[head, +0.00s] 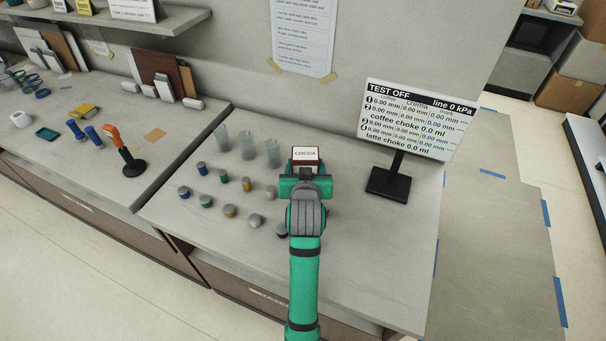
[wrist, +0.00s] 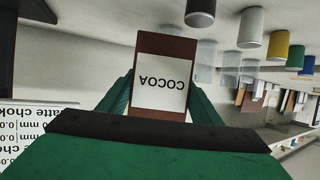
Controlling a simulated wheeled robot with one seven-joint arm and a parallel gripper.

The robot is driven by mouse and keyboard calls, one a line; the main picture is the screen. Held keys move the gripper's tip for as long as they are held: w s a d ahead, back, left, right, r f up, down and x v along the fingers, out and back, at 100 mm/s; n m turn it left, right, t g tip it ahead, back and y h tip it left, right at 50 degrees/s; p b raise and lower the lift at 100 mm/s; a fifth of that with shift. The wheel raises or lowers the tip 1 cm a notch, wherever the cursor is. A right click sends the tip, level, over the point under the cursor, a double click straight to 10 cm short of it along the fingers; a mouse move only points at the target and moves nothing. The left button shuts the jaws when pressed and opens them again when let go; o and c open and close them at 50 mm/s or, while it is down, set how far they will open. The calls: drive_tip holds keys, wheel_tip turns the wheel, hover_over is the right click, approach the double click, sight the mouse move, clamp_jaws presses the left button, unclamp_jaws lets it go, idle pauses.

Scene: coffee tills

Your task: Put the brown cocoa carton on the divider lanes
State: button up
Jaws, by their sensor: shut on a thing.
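The brown cocoa carton (head: 305,153) has a white label reading COCOA and shows above my green gripper (head: 305,172) in the head view. In the wrist view the carton (wrist: 178,58) sits between the two green fingers (wrist: 160,92), and its label appears upside down. My gripper is shut on the carton, over the right part of the grey counter. I cannot tell from these frames how high it is above the counter. No divider lanes can be made out for sure in either view.
Clear glasses (head: 247,146) and several small coloured canisters (head: 229,211) stand left of my gripper. A sign on a black stand (head: 388,182) is at right. An orange-handled tool (head: 126,151) stands on the left counter. Bare counter (head: 375,250) lies at front right.

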drive_tip(key=shift+w+a+f, duration=0.15)
drive_tip(key=shift+a+f, duration=0.3)
drive_tip(key=shift+a, duration=0.05)
wheel_tip(320, 180, down, 2)
drive_tip(key=shift+a+f, duration=0.15)
drive_tip(key=shift+w+f, duration=0.1)
drive_tip(key=shift+f, duration=0.45)
drive_tip(key=shift+f, duration=0.1)
drive_tip(key=o, duration=1.1)
